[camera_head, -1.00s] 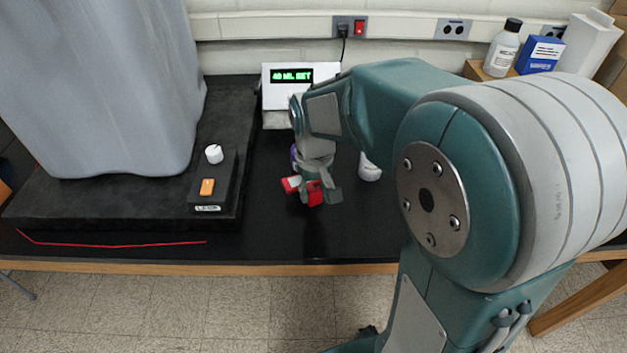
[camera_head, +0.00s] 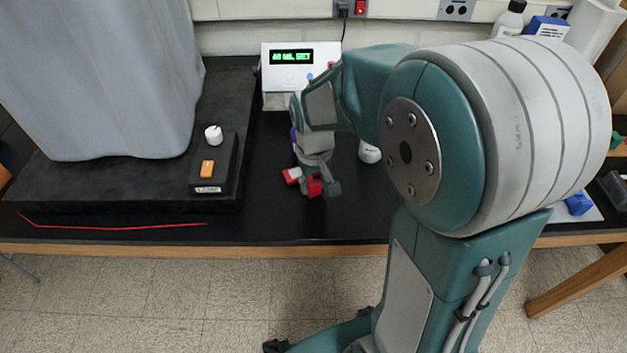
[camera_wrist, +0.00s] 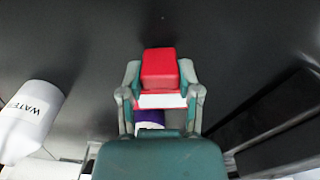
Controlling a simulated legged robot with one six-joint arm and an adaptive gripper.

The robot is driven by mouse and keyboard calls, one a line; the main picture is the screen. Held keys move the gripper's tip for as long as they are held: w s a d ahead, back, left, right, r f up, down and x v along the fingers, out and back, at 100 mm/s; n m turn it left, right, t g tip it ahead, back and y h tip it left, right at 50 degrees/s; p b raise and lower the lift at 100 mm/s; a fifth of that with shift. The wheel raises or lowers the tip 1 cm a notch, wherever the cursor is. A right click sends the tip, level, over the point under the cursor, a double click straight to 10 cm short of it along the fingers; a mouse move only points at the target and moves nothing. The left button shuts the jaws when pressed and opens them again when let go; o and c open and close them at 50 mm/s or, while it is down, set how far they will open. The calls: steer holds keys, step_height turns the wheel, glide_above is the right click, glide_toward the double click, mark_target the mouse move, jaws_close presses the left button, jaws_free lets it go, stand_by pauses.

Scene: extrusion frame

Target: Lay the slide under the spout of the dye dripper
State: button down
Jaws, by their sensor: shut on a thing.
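My gripper (camera_head: 312,183) is low over the black bench top, with its jaws shut on a red block with a white strip (camera_wrist: 158,70). The wrist view shows this piece between the two fingers; I cannot tell whether the white strip is the slide. A white unit with a green lit display (camera_head: 291,57) stands at the back of the bench, behind my gripper. I cannot tell whether it is the dye dripper, and no spout shows clearly. A purple part (camera_wrist: 149,117) shows below the held piece in the wrist view, mostly hidden.
A white bottle marked WATER (camera_wrist: 28,118) lies left in the wrist view. A black slab (camera_head: 100,190) bearing a large grey covered shape (camera_head: 100,80) and a control box with a knob and orange switch (camera_head: 210,170) fills the left.

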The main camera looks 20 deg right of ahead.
steer(key=shift+f, duration=0.35)
steer(key=shift+c, duration=1.1)
jaws_free()
step_height(320, 180, up, 12)
steer(key=s+r+t, duration=0.2)
steer(key=s+t, duration=0.3)
steer(key=s, duration=0.9)
steer(key=shift+s+a+r+m+t, duration=0.25)
steer(key=shift+s+r+m+t, duration=0.05)
steer(key=shift+s+m, duration=0.1)
